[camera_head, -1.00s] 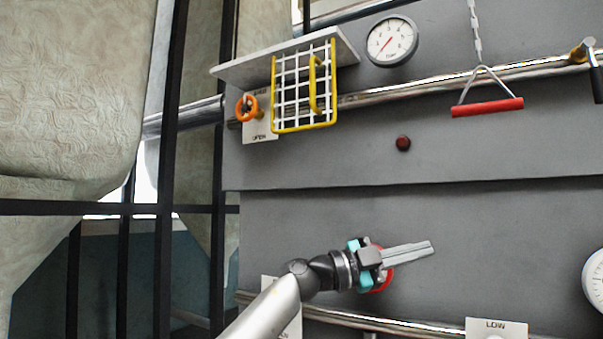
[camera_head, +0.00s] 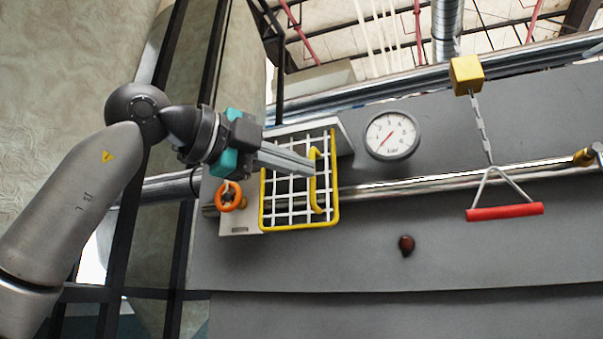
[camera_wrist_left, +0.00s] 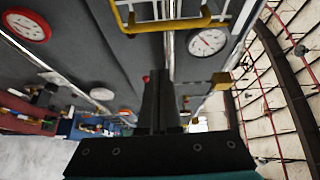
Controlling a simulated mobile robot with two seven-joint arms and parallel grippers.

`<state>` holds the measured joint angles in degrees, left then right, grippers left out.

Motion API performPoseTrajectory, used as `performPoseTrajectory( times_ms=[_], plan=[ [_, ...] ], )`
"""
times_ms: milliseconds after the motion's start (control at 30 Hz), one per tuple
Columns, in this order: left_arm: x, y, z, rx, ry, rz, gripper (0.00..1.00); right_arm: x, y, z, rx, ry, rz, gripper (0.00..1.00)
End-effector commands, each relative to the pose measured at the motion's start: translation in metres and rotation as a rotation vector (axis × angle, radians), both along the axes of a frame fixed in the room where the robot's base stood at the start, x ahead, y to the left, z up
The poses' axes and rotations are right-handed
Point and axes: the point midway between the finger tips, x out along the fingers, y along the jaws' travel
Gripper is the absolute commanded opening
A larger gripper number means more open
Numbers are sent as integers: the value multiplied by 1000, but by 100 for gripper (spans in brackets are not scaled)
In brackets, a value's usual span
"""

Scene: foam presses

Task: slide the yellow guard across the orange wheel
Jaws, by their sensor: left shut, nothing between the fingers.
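The yellow guard (camera_head: 300,226) is a yellow-framed white grid with an upright yellow handle (camera_head: 314,180). In the head view it hangs under a grey ledge, just right of the orange wheel (camera_head: 229,196), which is uncovered. My left gripper (camera_head: 312,167) is shut and empty. In the head view its fingertips overlap the upper part of the guard and end at the handle; whether they touch it I cannot tell. In the left wrist view the guard's yellow frame (camera_wrist_left: 165,25) crosses the top, beyond the shut fingers. My right gripper is not in view.
A dial gauge (camera_head: 391,136) is right of the guard. A red pull handle (camera_head: 504,212) hangs on a chain from a yellow block (camera_head: 466,75). A steel pipe (camera_head: 420,183) runs behind the guard. Black frame posts stand at left.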

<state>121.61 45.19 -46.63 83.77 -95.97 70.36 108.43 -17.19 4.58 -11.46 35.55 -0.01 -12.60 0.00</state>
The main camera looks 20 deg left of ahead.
Motion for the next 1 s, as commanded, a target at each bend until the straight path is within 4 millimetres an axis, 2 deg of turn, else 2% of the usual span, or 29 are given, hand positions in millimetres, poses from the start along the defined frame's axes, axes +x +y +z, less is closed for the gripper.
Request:
performPoseTrajectory(
  times_ms=[167, 567, 767, 1000],
  plan=[
    [-11, 7, 11, 0, -14, 39, 0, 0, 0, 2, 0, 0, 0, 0],
    [-8, 6, 11, 0, -14, 40, 0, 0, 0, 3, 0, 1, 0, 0],
    [14, -7, 12, 2, -11, 39, 0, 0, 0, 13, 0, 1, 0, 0],
    [59, -33, 13, 2, -10, 38, 0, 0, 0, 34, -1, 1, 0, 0]
  ],
)
